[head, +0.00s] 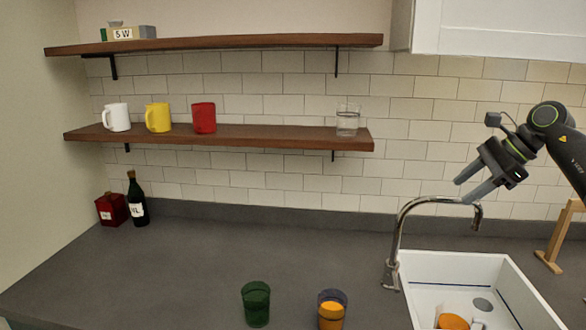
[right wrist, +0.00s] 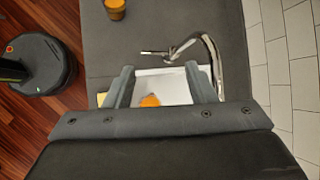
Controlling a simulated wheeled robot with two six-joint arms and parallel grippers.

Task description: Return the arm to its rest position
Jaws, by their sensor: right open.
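My right gripper (head: 470,186) is in the air at the right of the head view, above and behind the sink's faucet. Its two fingers are apart with nothing between them. In the right wrist view the open fingers (right wrist: 162,88) point down over the sink, and neither touches anything. My right arm comes in from the right edge of the head view. My left gripper is not in view.
The curved metal faucet (head: 397,235) rises beside the white sink (head: 415,285), which holds an orange-and-white item (head: 452,322). A green cup (head: 256,304) and an orange-filled glass (head: 331,312) stand on the grey counter (head: 200,260). Wall shelves (head: 270,134) hold mugs and a glass.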

